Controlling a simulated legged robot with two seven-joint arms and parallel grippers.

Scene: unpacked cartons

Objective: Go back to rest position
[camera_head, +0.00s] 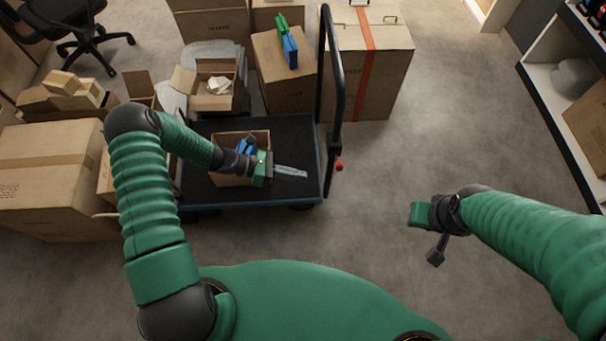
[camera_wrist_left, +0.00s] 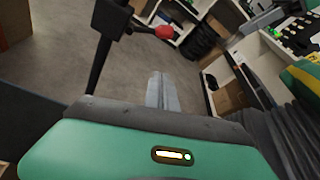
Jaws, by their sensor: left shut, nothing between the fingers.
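My left gripper (camera_head: 304,174) reaches in from the left over the dark platform of the cart (camera_head: 290,135). Its pale fingers are together with nothing between them, and they point right. In the left wrist view the shut fingers (camera_wrist_left: 162,92) stick out past the green gripper body. A small open carton (camera_head: 228,138) with blue items in it sits on the cart beneath my left wrist, partly hidden by it. My right gripper (camera_head: 421,214) is at the right, above bare floor. Its fingers cannot be made out.
The cart's black handle (camera_head: 338,85) with a red knob (camera_head: 339,165) stands just right of my left gripper. Cartons (camera_head: 50,160) crowd the left, and a tall carton (camera_head: 385,60) stands behind. Shelving (camera_head: 560,110) is at far right. The floor at centre right is clear.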

